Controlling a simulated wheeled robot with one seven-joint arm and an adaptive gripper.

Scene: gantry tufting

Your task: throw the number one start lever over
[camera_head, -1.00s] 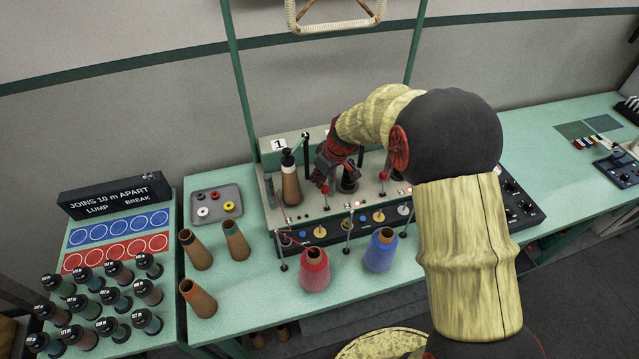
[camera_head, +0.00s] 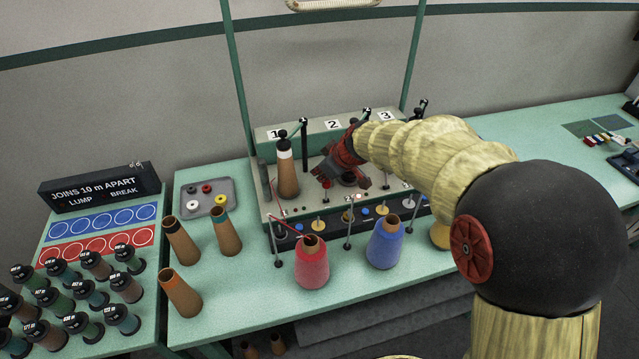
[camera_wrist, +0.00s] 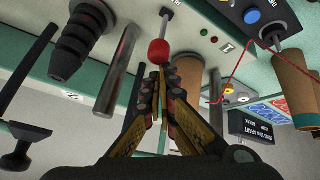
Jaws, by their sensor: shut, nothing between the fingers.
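The tufting machine (camera_head: 276,205) stands on the green bench, with number plates 1 (camera_head: 276,133), 2 (camera_head: 333,125) and 3 (camera_head: 386,115) along its back. In the wrist view a start lever with a red knob (camera_wrist: 158,52) on a metal rod stands close to a small "1" label (camera_wrist: 228,47). My gripper (camera_wrist: 160,78) is shut and empty, its fingertips right at the knob; I cannot tell whether they touch it. In the head view my gripper (camera_head: 328,180) is over the machine deck, right of the plate 1 cone, and I cannot make out the knob there.
A brown cone (camera_head: 287,175) stands on the deck beside my gripper. A red cone (camera_head: 312,262) and a blue cone (camera_head: 384,243) stand in front, near thin upright posts. Brown cones (camera_head: 181,240) and a grey tray (camera_head: 190,210) are to the left.

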